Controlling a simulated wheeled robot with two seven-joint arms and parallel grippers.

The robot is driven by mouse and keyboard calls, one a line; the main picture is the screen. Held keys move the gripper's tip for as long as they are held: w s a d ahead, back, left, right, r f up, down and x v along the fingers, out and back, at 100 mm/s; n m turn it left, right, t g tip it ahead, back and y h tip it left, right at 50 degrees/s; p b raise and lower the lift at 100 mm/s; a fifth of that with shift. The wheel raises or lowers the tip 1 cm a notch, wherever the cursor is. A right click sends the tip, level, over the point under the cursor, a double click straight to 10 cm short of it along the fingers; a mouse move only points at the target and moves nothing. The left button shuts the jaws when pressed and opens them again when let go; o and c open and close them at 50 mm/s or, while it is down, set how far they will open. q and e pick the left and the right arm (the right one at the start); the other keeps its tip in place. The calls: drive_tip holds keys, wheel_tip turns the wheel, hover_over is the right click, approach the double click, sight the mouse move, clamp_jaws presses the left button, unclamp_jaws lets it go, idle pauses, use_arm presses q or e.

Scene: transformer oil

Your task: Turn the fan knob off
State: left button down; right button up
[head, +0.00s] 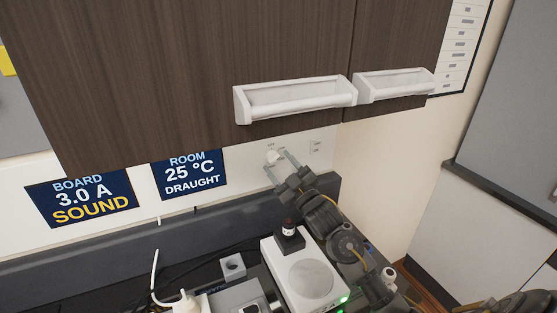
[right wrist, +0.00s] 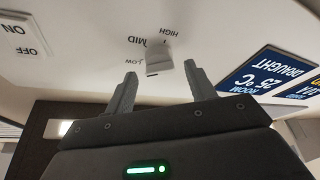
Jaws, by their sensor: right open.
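The fan knob (head: 272,155) is a small white knob on the pale wall below the dark cabinet. In the right wrist view the knob (right wrist: 159,58) has HIGH, MID and LOW printed beside it, upside down; I cannot tell for sure which setting it points to. My right gripper (head: 278,161) is open, with its two fingers reaching toward the knob. In the right wrist view the right gripper's fingertips (right wrist: 160,71) lie on either side of the knob, close to it; contact cannot be made out. My left gripper is not in view.
A ROOM 25 °C DRAUGHT sign (head: 188,174) and a BOARD 3.0 A SOUND sign (head: 81,198) are left of the knob. An ON/OFF switch plate (head: 316,147) is to its right. A cabinet handle (head: 295,98) projects above. A white device (head: 303,278) stands below.

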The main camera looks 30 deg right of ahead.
drive_tip(key=shift+w+a, duration=0.1)
drive_tip(key=shift+w, duration=0.35)
drive_tip(key=shift+r, duration=0.1)
drive_tip(key=c, duration=1)
